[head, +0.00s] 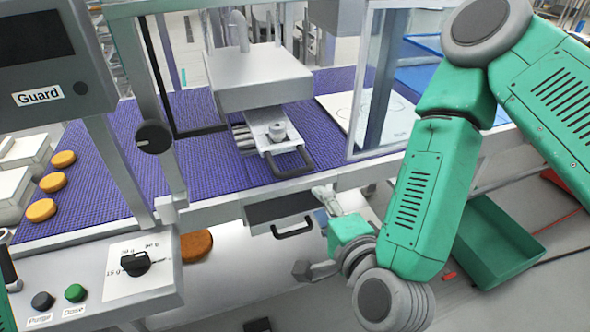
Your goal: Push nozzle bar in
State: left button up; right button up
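The nozzle bar (273,129) looks to be the pale metal slide with a round fitting on top and a black loop handle (290,163) at its front. It sticks out toward me from under the grey box-shaped head (255,78). My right gripper (325,196) is below and right of that handle, apart from it, beside the front edge of the machine. Its fingers are small and partly overlapped, so I cannot tell if they are open. Only a sliver of what seems to be my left arm and gripper (8,268) shows at the left edge.
Below the slide is a dark drawer (283,207) with its own black handle (293,228). A clear guard panel (385,75) stands right of the head. A control box (115,275) with a dial is front left. A green bin (490,240) is at right.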

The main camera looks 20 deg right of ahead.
aim_at(298, 174)
jog(key=b+x, duration=0.5)
jog(key=x, duration=0.8)
jog(key=shift+w+f, duration=0.15)
jog(key=shift+w, duration=0.25)
grip_shut()
